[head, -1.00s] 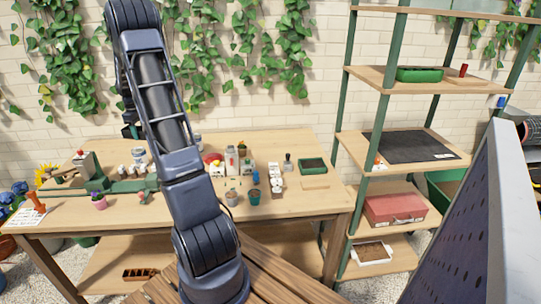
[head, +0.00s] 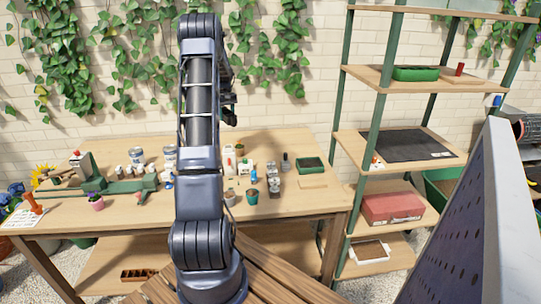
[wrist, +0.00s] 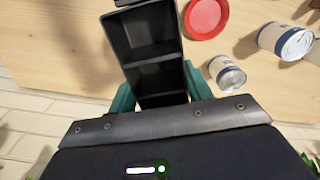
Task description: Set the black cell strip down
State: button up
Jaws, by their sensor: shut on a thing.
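In the wrist view the black cell strip (wrist: 150,52) is a long dark tray with several open, empty-looking cells in a row. My gripper (wrist: 160,92) is shut on it, with a teal finger on each long side near its lower end. Behind the strip is the wooden bench top (wrist: 52,45); its height above the wood cannot be told. In the head view my arm stands in front of the bench, and the gripper and strip are mostly hidden behind it.
A red dish (wrist: 190,32) and white-blue tins (wrist: 227,76) lie close to the strip's right. Small pots and bottles crowd the bench around my arm. The bench's front right (head: 310,202) is clear. A shelf rack (head: 375,120) stands to the right.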

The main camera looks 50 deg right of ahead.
aim_at(270, 153)
jog(key=s+d+m, duration=0.5)
jog(key=s+d, duration=1)
jog(key=s, duration=0.1)
jog(key=f, duration=2)
jog(key=shift+s+d+f, duration=0.1)
jog(key=shift+s+f, duration=0.15)
jog(key=shift+f, duration=0.15)
jog(key=shift+f, duration=0.15)
jog(key=o, duration=1.1)
notch_tip(270, 153, up, 12)
jog(key=shift+r, duration=0.2)
